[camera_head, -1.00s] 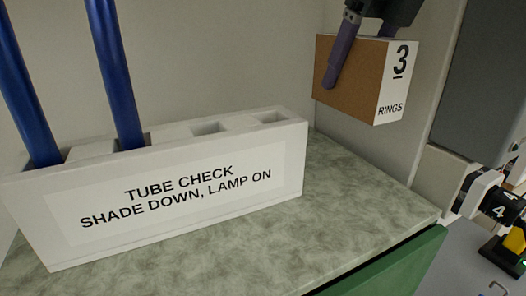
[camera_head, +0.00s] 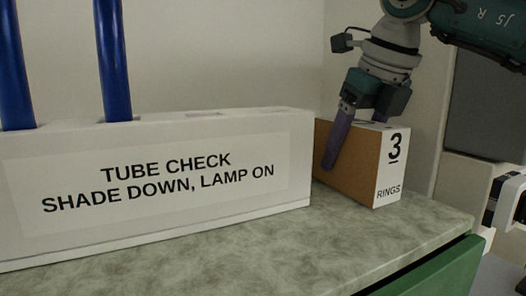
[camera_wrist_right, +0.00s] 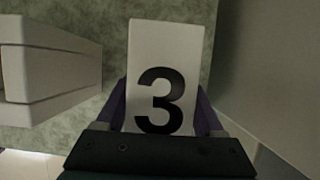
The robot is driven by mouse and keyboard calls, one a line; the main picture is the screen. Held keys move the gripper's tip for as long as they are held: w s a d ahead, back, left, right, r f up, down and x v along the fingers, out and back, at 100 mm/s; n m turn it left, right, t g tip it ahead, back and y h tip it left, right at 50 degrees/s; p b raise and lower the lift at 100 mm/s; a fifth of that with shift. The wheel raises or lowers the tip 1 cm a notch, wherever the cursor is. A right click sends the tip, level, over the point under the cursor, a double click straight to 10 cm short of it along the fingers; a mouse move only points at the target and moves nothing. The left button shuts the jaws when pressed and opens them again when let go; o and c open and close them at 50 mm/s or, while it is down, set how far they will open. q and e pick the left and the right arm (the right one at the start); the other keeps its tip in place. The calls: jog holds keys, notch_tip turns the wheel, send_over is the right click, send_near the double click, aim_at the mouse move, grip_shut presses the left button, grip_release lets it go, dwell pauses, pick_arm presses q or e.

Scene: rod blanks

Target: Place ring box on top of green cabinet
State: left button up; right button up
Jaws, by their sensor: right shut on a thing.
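The ring box (camera_head: 347,157) has brown sides and a white face marked "3 RINGS". My right gripper (camera_head: 352,138) is shut on it from above, with purple fingers on its sides. The box is upright, at or just above the mottled top of the green cabinet (camera_head: 432,277), right of the white block; I cannot tell whether its underside touches. In the right wrist view the box (camera_wrist_right: 166,55) shows its white top with a black 3, between the fingers (camera_wrist_right: 160,108). My left gripper is not in view.
A long white block (camera_head: 150,225) labelled "TUBE CHECK SHADE DOWN, LAMP ON" stands on the cabinet top, holding two upright blue tubes (camera_head: 113,60). A pale wall (camera_head: 240,60) is behind. The cabinet top (camera_head: 300,250) in front is clear.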

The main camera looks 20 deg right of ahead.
jog(key=o, duration=1.6)
jog(key=shift+f, duration=0.15)
jog(key=shift+c, duration=0.2)
jog(key=shift+r, duration=0.3)
jog(key=p+v, duration=0.2)
jog(key=v, duration=0.9)
jog(key=shift+s+r, duration=0.15)
jog(key=shift+r, duration=0.2)
